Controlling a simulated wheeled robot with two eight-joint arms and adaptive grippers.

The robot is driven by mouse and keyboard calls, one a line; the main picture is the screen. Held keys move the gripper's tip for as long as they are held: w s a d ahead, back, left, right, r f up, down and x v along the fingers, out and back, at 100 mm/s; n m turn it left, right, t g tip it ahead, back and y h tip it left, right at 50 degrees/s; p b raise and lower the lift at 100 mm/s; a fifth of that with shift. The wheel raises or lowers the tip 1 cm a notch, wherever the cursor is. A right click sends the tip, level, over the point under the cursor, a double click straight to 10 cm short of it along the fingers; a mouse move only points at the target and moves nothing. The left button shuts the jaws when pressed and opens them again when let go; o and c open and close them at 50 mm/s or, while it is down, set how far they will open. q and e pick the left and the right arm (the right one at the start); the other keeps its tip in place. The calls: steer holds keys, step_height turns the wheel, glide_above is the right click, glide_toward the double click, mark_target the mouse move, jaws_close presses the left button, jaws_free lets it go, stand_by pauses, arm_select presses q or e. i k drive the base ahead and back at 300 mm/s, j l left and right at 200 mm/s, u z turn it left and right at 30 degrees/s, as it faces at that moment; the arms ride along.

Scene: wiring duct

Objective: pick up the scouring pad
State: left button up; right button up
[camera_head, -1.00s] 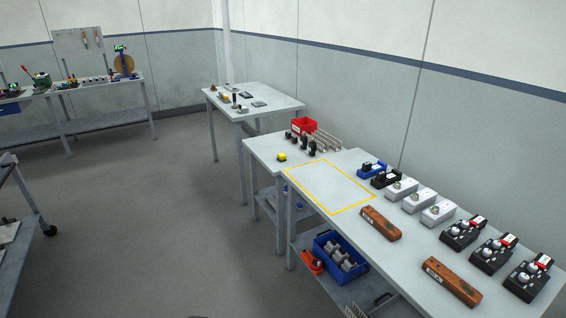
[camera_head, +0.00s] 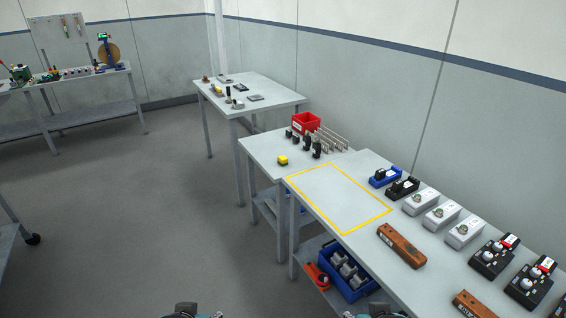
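I cannot tell for sure which thing is the scouring pad. Small flat grey pieces (camera_head: 255,97) and a dark flat piece (camera_head: 240,87) lie on the far table, too small to make out. A small yellow block (camera_head: 283,160) sits on the middle table. At the bottom edge, the tops of my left gripper (camera_head: 188,310) and my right gripper (camera_head: 378,311) just show, cut off by the frame. Their fingers are hidden, and both are far from the tables' small things.
The near table has a yellow-outlined empty area (camera_head: 340,197), brown tools (camera_head: 401,245), grey boxes (camera_head: 441,217) and black devices (camera_head: 492,256). A red bin (camera_head: 305,122) stands on the middle table. A blue crate (camera_head: 345,272) sits below. The floor (camera_head: 150,220) at left is open.

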mark_target(282, 160)
steer(key=z, duration=0.45)
steer(key=i+j+z, duration=0.5)
steer(key=j, duration=0.2)
steer(key=i+j+z, duration=0.25)
steer(key=j, duration=0.15)
steer(key=i+j, duration=0.15)
steer(key=j, duration=0.3)
steer(key=i+j, duration=0.2)
steer(key=j, duration=0.25)
steer(key=i+j+z, duration=0.1)
steer(key=j, duration=0.3)
steer(key=i+j, duration=0.25)
steer(key=j, duration=0.25)
steer(key=i+j, duration=0.15)
steer(key=j, duration=0.3)
steer(key=i+j+z, duration=0.1)
steer(key=j, duration=0.35)
steer(key=i+j, duration=0.2)
steer(key=j, duration=0.25)
steer(key=i+j, duration=0.15)
steer(key=j, duration=0.3)
steer(key=z, duration=0.05)
